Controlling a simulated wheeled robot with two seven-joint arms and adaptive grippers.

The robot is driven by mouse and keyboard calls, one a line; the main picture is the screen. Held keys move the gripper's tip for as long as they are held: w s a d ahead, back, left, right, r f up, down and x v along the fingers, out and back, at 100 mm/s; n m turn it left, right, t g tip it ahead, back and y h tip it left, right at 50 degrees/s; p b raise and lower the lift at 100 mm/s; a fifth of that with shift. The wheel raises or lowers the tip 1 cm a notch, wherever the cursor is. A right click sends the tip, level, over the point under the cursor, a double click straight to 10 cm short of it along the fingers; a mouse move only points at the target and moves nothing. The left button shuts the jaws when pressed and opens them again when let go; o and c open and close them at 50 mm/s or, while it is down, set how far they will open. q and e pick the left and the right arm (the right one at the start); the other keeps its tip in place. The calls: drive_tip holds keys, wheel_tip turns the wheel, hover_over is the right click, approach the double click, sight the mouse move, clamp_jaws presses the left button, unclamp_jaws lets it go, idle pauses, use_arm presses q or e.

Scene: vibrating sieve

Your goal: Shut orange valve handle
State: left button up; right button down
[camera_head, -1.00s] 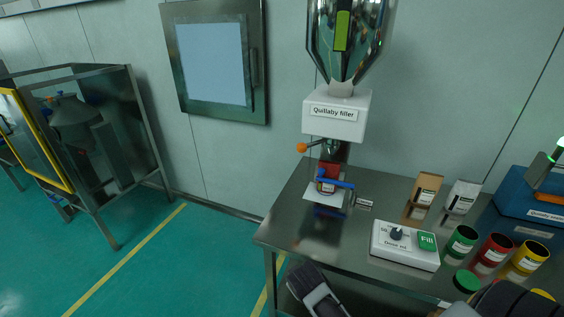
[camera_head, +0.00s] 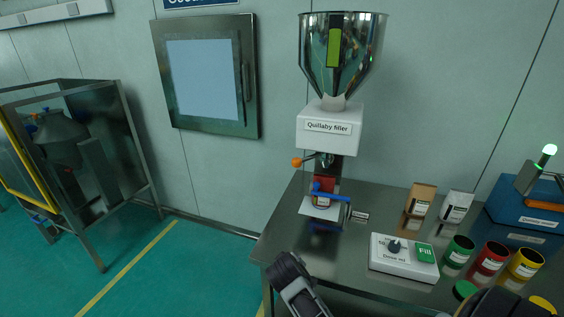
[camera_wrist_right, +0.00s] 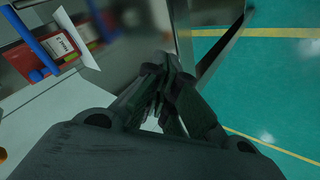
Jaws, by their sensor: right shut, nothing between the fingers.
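The orange ball knob (camera_head: 297,162) of the valve handle shows in the head view. Its short lever points left from the outlet under the white Quillaby filler box (camera_head: 330,133), roughly level. My right gripper (camera_head: 284,262) is low at the table's front left corner, below the knob and apart from it. In the right wrist view its dark fingers (camera_wrist_right: 168,75) are closed together with nothing between them. My left gripper is not in view.
A white Fill control box (camera_head: 404,262), bags and coloured jars stand to the right.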

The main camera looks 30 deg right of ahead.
drive_tip(key=w+d+r+h, duration=0.1)
drive_tip(key=w, duration=0.1)
drive_tip(key=w+r, duration=0.1)
drive_tip(key=w, duration=0.1)
drive_tip(key=w+d+r+t+h, duration=0.1)
drive_tip(key=w+r, duration=0.1)
drive_tip(key=shift+w+d+h, duration=0.15)
drive_tip(key=shift+d+h, duration=0.15)
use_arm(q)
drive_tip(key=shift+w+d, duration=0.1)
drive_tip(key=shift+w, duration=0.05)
use_arm(e)
drive_tip(key=w+r+n+t+h, duration=0.3)
drive_tip(key=w+r+h, duration=0.4)
drive_tip(key=w+r, duration=1)
wheel_tip(320, 180, up, 3)
drive_tip(key=shift+w+a+r+n+t, duration=0.2)
drive_tip(key=shift+n+t, duration=0.1)
drive_tip(key=shift+n, duration=0.2)
drive_tip(key=shift+d, duration=0.1)
